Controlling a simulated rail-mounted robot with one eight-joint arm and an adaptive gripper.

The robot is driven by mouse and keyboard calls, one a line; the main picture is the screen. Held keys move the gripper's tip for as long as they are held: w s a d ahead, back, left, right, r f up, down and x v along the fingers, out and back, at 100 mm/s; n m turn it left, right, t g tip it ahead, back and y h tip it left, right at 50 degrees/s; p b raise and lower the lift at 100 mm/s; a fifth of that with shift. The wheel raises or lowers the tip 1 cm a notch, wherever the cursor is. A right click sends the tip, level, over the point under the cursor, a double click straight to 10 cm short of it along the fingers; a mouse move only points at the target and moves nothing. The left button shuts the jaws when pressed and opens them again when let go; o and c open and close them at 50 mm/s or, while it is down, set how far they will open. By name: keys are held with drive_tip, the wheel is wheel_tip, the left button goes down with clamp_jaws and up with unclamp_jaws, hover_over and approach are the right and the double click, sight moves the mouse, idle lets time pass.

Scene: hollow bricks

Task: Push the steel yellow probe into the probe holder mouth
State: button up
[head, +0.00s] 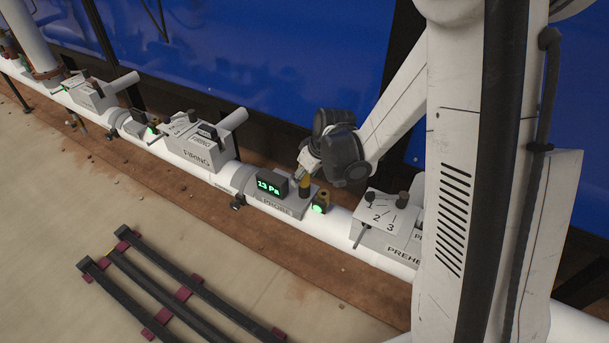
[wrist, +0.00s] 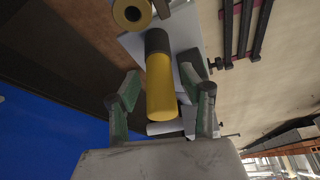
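The yellow probe (wrist: 161,88) is a yellow cylinder with a dark grey section at its far end in the wrist view. In the head view the probe (head: 304,184) stands roughly upright at the PROBE block (head: 272,203). My gripper (wrist: 160,80) has its two green-grey fingers on either side of the probe, with visible gaps, so it looks open. In the head view my gripper (head: 308,163) is just above the probe. A brass ring with a dark hole (wrist: 132,12) lies beside the probe's dark end. Whether that end sits in a holder mouth is hidden.
A display reading 13 Pa (head: 271,185) stands left of the probe. A small brass post (head: 322,196) with a green light is close on the right. A PREHEAT block (head: 385,219) with knobs is further right. Dark bars (head: 150,284) lie on the floor.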

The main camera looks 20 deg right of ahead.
drive_tip(key=shift+r, duration=0.1)
drive_tip(key=shift+v, duration=5.95)
drive_tip(key=s+a+r+m+t+h, duration=0.1)
drive_tip(key=s+r+m+t, duration=0.3)
drive_tip(key=s, duration=0.6)
drive_tip(key=s+a+r+m+g+h, duration=0.1)
drive_tip(key=s+r, duration=0.5)
drive_tip(key=s, duration=0.4)
wheel_tip(320, 180, up, 12)
drive_tip(key=p, duration=1.2)
drive_tip(key=shift+r+p, duration=0.2)
drive_tip(key=shift+p, duration=0.1)
